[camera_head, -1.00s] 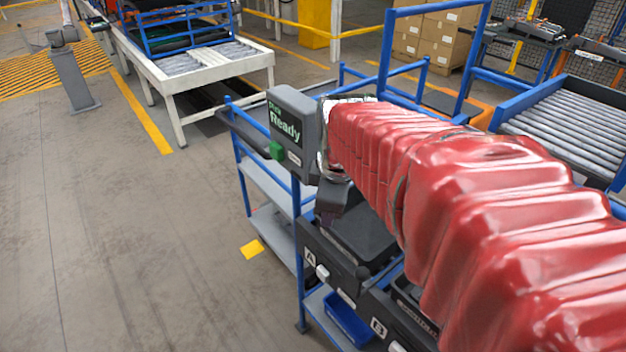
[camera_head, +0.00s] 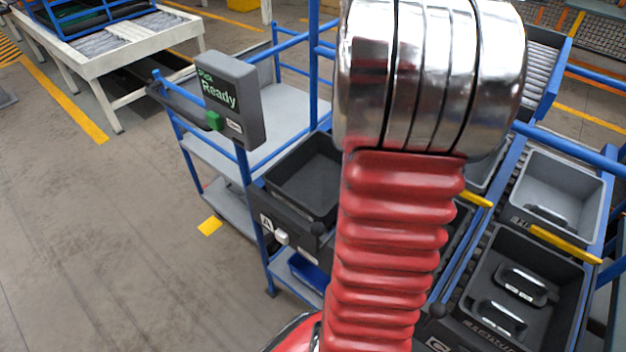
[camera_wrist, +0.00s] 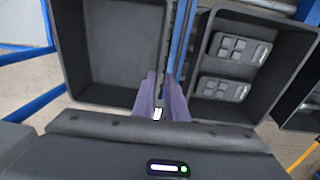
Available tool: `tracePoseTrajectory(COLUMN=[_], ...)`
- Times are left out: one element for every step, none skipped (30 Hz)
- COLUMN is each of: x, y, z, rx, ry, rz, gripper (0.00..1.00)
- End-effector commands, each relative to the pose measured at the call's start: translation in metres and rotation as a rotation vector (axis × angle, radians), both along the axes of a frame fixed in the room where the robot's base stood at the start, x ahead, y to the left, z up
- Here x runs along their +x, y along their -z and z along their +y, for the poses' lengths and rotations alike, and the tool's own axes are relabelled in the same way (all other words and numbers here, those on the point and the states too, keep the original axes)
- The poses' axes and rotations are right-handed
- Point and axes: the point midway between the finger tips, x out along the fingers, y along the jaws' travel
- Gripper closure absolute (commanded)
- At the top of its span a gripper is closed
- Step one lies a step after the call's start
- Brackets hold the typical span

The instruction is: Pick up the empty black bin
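The empty black bin (camera_head: 308,180) sits in the rack by the letter A, left of my arm in the head view. In the wrist view an empty black bin (camera_wrist: 108,50) fills the upper left, its inside bare. My gripper (camera_wrist: 160,85) shows there as two purple fingers with a narrow gap between them. They are empty and lie in the picture near this bin's right wall. I cannot tell how high above the rim they are. In the head view my arm hides the gripper and the middle of the rack.
A bin with two dark devices (camera_wrist: 240,65) stands right of the fingers, past a blue rail (camera_wrist: 183,35). Another bin with devices (camera_head: 525,290) and a grey bin (camera_head: 558,190) stand right of my arm. A "Ready" screen (camera_head: 230,100) stands on the rack. The left floor is clear.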

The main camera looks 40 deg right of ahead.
Motion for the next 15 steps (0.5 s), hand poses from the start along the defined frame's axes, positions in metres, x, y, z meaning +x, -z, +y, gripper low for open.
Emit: tracePoseTrajectory(x=[-0.001,-0.001,-0.001,-0.001,-0.001,-0.001,-0.001,-0.001,-0.001,-0.001,-0.001,-0.001,-0.001,-0.001,0.0], y=[0.001,0.001,0.001,0.001,0.001,0.001,0.001,0.001,0.001,0.001,0.002,0.004,0.006,0.008,0.013], z=[-0.001,-0.002,-0.002,-0.001,-0.001,-0.001,-0.001,-0.001,-0.001,-0.001,-0.001,-0.001,-0.001,-0.001,-0.001], rx=[0.002,0.002,0.002,0.002,0.002,0.002,0.002,0.002,0.002,0.002,0.002,0.003,0.003,0.004,0.004], ry=[-0.004,-0.006,-0.007,-0.007,-0.007,-0.007,-0.007,-0.007,-0.007,-0.006,-0.006,-0.006,-0.006,-0.006,-0.006], rz=[0.001,0.001,0.001,0.001,0.001,0.001,0.001,0.001,0.001,0.001,0.001,0.002,0.002,0.002,0.002], gripper=[0.88,0.88,0.88,0.88,0.88,0.88,0.88,0.88,0.88,0.88,0.88,0.88,0.88,0.88,0.88])
